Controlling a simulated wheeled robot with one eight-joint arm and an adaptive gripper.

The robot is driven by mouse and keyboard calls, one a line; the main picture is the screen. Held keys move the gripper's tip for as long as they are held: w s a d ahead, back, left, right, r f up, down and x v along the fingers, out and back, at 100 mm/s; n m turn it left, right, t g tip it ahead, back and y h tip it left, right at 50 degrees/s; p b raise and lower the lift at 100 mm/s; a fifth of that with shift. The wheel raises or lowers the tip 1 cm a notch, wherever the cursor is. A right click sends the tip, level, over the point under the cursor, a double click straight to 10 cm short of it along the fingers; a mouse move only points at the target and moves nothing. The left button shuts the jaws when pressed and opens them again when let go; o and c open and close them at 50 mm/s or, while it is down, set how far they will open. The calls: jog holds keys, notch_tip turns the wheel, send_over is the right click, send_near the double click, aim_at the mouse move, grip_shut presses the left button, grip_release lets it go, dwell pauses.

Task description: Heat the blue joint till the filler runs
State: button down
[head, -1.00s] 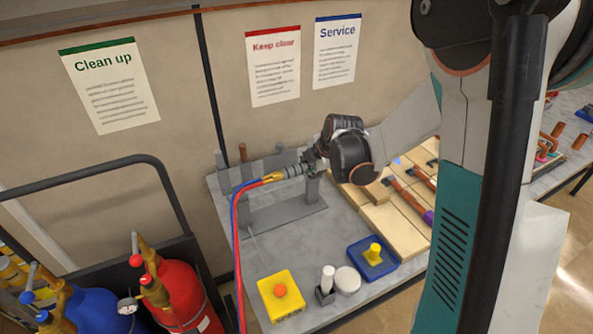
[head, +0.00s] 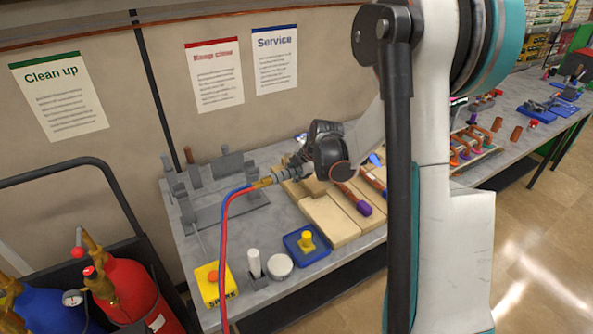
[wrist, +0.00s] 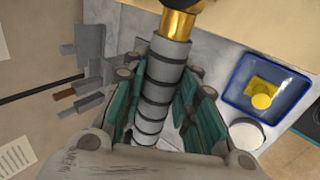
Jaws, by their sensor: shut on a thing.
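My gripper (head: 302,168) is shut on a grey ribbed torch handle (wrist: 160,90), with teal finger pads on both sides. A brass neck (wrist: 178,24) runs on from the handle; the torch tip is out of the wrist view. Red and blue hoses (head: 223,225) hang from the torch's rear in the head view. Past the gripper, a small blue shape (head: 376,158) shows by the copper pipes; I cannot tell if it is the blue joint or flame. One copper pipe (head: 346,192) has a purple end (head: 363,208). My arm hides part of this area.
Pale blocks (head: 330,222) lie on the grey bench. In front are a blue tray (head: 290,247) with a yellow knob, a white round tin (head: 280,267) and a yellow box (head: 209,290). A grey stand (head: 232,208) is behind the hoses. Red (head: 130,285) and blue cylinders stand at left.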

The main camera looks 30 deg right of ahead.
notch_tip(320, 180, down, 10)
jog(key=b, duration=0.7)
dwell(0.4)
dwell(6.5)
